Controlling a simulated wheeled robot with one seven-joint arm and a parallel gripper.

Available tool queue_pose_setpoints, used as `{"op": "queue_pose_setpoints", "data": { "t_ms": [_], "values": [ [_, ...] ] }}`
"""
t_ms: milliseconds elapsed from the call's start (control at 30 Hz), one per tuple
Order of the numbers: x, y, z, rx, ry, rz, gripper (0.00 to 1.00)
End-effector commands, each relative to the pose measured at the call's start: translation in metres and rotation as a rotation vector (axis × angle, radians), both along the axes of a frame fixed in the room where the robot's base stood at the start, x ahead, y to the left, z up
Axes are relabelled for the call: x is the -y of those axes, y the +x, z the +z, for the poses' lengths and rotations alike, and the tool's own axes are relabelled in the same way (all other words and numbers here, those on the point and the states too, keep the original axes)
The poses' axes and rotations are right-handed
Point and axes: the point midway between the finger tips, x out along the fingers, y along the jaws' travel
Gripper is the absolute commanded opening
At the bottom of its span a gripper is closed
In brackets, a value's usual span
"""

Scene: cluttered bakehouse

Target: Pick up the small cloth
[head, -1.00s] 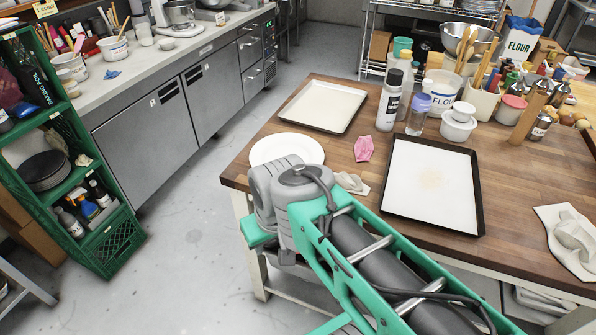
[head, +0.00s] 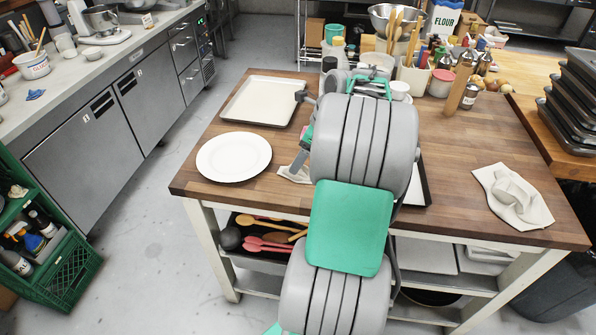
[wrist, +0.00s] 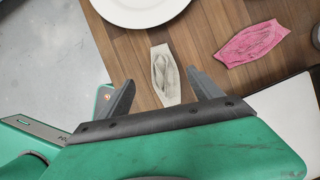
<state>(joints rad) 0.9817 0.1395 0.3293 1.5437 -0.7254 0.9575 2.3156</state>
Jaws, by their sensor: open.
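A small cream cloth (wrist: 164,76) lies crumpled on the wooden table, also seen in the head view (head: 290,176), where my arm partly covers it. My gripper (wrist: 160,80) is open and empty in the wrist view, with its two fingers on either side of the near part of this cloth. The cloth appears to lie below the fingertips, not held. A larger cream cloth (head: 513,196) lies bunched at the table's right.
A white plate (head: 234,157) lies close to the small cream cloth. A pale baking tray (head: 258,101) is behind it, and another tray (wrist: 291,122) is at its right. Bottles and utensil tubs crowd the table's back.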

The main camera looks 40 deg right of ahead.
Motion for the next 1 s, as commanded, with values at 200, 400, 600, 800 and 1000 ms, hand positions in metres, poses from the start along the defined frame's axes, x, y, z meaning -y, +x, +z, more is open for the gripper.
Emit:
{"op": "queue_pose_setpoints", "data": {
  "t_ms": [200,400,600,800,1000],
  "values": [
    [0.001,0.007,-0.031,-0.003,0.002,0.000,0.74],
    [-0.002,0.016,-0.055,-0.002,-0.001,0.001,0.74],
    [-0.002,0.016,-0.054,-0.001,-0.002,0.001,0.71],
    [-0.002,0.016,-0.054,-0.001,-0.002,0.001,0.55],
    [-0.002,0.016,-0.054,-0.001,-0.002,0.001,0.38]
  ]
}}
